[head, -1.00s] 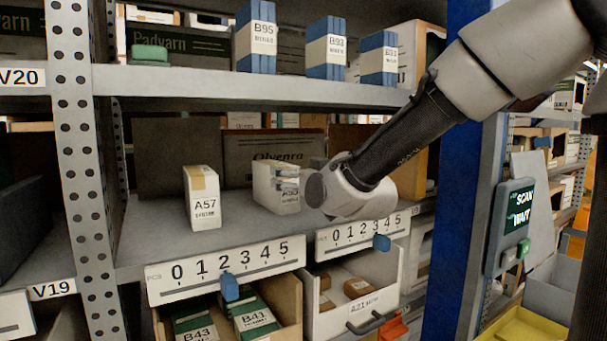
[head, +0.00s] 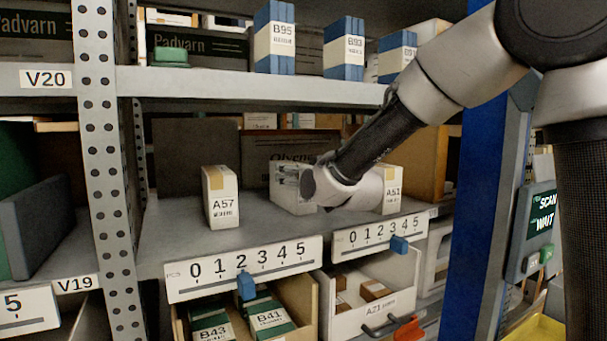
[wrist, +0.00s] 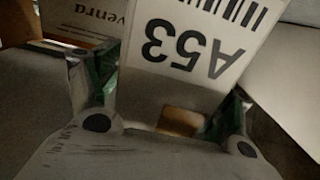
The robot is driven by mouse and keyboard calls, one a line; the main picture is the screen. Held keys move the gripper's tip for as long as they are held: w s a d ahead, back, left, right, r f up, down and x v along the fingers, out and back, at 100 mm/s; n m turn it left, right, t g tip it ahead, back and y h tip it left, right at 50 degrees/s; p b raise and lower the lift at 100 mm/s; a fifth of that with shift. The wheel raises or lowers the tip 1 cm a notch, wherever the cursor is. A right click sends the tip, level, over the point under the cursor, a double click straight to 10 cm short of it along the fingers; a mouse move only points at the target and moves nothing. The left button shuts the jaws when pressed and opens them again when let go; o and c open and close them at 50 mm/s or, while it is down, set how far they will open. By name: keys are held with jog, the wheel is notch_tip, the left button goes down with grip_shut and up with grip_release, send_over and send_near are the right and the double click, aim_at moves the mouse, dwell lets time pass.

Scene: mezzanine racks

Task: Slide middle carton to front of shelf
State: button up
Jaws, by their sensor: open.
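Three white cartons stand on the middle shelf (head: 165,235). The middle one, labelled A53 (head: 283,198), stands upright between carton A57 (head: 222,208) on the left and carton A51 (head: 393,190) on the right. My gripper (head: 292,177) is in front of A53, and my wrist partly covers it. In the wrist view my gripper (wrist: 162,95) is open, and the A53 label (wrist: 190,48) shows upside down between and beyond the fingers. I cannot tell whether a finger touches the carton.
A grey upright post (head: 103,150) stands left and a blue post (head: 487,160) right. Bins of small boxes (head: 370,315) sit below the shelf edge. Blue-and-white cartons (head: 344,50) stand on the shelf above. The shelf between A57 and A53 is clear.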

jog(key=shift+w+a, duration=0.1)
jog(key=shift+w, duration=0.05)
jog(key=shift+c, duration=0.2)
jog(key=c, duration=1.2)
jog(key=shift+c, duration=0.2)
